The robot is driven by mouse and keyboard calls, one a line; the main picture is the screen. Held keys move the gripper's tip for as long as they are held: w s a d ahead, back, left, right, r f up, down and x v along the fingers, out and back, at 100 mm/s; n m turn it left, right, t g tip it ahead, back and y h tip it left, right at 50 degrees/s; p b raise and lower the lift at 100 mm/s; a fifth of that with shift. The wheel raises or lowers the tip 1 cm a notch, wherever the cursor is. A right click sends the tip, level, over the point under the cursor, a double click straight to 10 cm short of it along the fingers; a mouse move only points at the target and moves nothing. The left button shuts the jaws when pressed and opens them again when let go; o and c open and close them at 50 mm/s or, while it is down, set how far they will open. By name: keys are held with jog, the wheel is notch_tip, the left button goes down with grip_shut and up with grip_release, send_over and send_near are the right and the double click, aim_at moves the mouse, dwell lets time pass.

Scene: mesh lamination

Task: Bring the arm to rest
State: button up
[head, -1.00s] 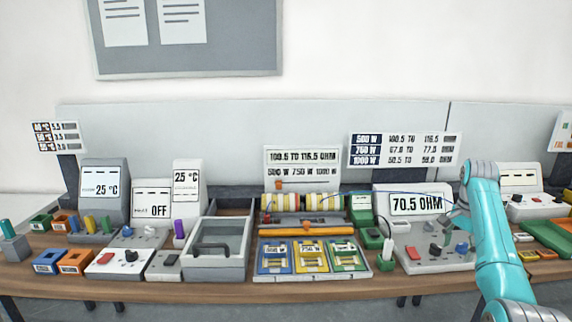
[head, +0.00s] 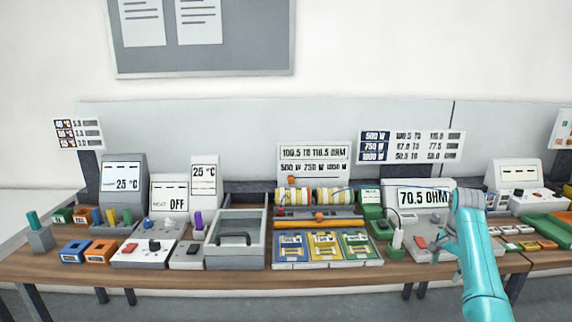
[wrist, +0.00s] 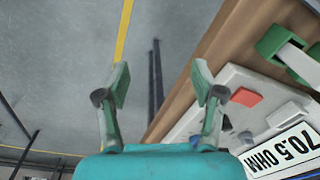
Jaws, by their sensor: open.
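My teal arm reaches in from the lower right in the head view. My gripper (head: 447,246) is near the front of the grey meter panel (head: 425,248), whose display (head: 422,197) reads 70.5 OHM. Nothing is held. The panel's red button (wrist: 246,97) lies right of the fingers in the wrist view.
The bench (head: 220,272) is crowded. A grey bin with a handle (head: 236,240) and a tray of blue, yellow and green cards (head: 324,263) stand left of my gripper. A green-based probe holder (head: 396,250) is close by. The floor in front is clear.

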jog(key=s+a+f+n+t+h, duration=0.15)
jog(key=s+a+f, duration=0.3)
jog(key=f, duration=0.85)
jog(key=s+a+f+n+t+y, duration=0.1)
jog(key=s+a+f+n+t, duration=0.3)
jog(key=f, duration=1)
jog(key=s+a+f+t, duration=0.1)
jog(key=s+a+f, duration=0.4)
jog(key=s, duration=0.3)
jog(key=s+a+f, duration=0.5)
jog(key=s+f, duration=0.1)
jog(key=s, duration=0.3)
jog(key=s+a+r+n+t, duration=0.1)
jog(key=s+a+r, duration=0.2)
jog(key=s, duration=0.5)
jog(key=s+a+r+n+t, duration=0.2)
jog(key=s+r, duration=0.1)
jog(key=s, duration=0.5)
jog(key=s+a+r+n+t, duration=0.1)
jog(key=s+a+r, duration=0.15)
jog(key=s, duration=0.55)
jog(key=s+a+r+n+t, duration=0.1)
jog(key=s+r, duration=0.6)
jog(key=r, duration=0.4)
jog(key=s+a+r+n+t, duration=0.1)
jog(key=s+r+n+t, duration=0.1)
jog(key=s+r, duration=0.5)
notch_tip(320, 180, up, 4)
jog(key=shift+a, duration=0.25)
